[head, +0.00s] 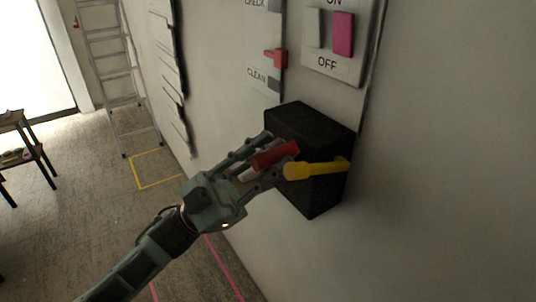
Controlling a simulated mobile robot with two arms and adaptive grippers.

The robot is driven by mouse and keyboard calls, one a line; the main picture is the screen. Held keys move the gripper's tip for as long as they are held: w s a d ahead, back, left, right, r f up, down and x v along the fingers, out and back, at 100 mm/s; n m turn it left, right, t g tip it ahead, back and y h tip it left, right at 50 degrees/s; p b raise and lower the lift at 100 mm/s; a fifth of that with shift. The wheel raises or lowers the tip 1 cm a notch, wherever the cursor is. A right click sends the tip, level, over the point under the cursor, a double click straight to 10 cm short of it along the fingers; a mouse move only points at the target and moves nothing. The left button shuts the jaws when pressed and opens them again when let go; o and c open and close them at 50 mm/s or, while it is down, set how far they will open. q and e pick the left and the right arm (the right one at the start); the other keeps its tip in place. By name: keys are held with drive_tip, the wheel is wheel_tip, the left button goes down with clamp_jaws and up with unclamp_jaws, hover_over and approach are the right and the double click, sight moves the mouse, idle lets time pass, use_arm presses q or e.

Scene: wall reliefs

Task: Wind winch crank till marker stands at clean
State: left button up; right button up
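The winch is a black box (308,135) fixed to the wall. A yellow crank arm (318,169) sticks out from its side, and a red grip (275,155) with a pale end lies at the crank. My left gripper (276,157) is at the grip, its fingers spread to either side of it with a gap visible above; contact is unclear. Above the box, a red marker (274,58) stands on a pale wall panel (262,45), between the CHECK label at the top and the CLEAN label (257,78) lower down. My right gripper is not in view.
A switch plate (341,67) marked ON and OFF, with a white and a pink rocker, sits above and right of the winch. A ladder (112,60) leans at the back left, by a yellow floor square. Pink lines mark the floor.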

use_arm(q)
drive_tip(key=o, duration=0.3)
drive_tip(key=v, duration=1.2)
drive_tip(key=shift+a+r, duration=0.1)
